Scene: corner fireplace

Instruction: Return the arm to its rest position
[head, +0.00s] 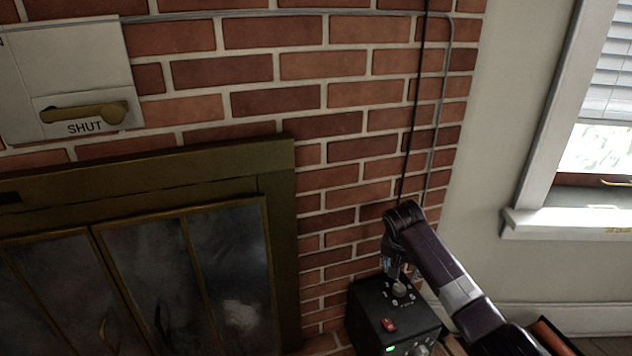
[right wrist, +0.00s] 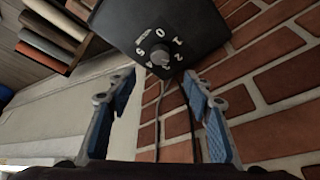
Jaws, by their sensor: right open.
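My right arm (head: 440,265) reaches in from the lower right of the head view. Its gripper (head: 393,270) points down above the black control box (head: 370,302), by the brick wall. In the right wrist view the two blue-padded fingers (right wrist: 158,82) are spread apart with nothing between them. A small grey knob (right wrist: 160,57) on a dial with letters and numbers shows beyond the fingertips. The knob also shows in the head view (head: 400,289), just under the gripper; no finger is seen touching it. My left gripper is not in view.
A red switch (head: 388,325) and a green light (head: 390,348) are on the box. Cables run down the brick wall (head: 345,95). The fireplace doors (head: 150,270) and a brass lever (head: 85,112) at SHUT are left. A window sill (head: 570,222) is right. Books (right wrist: 55,30) show in the wrist view.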

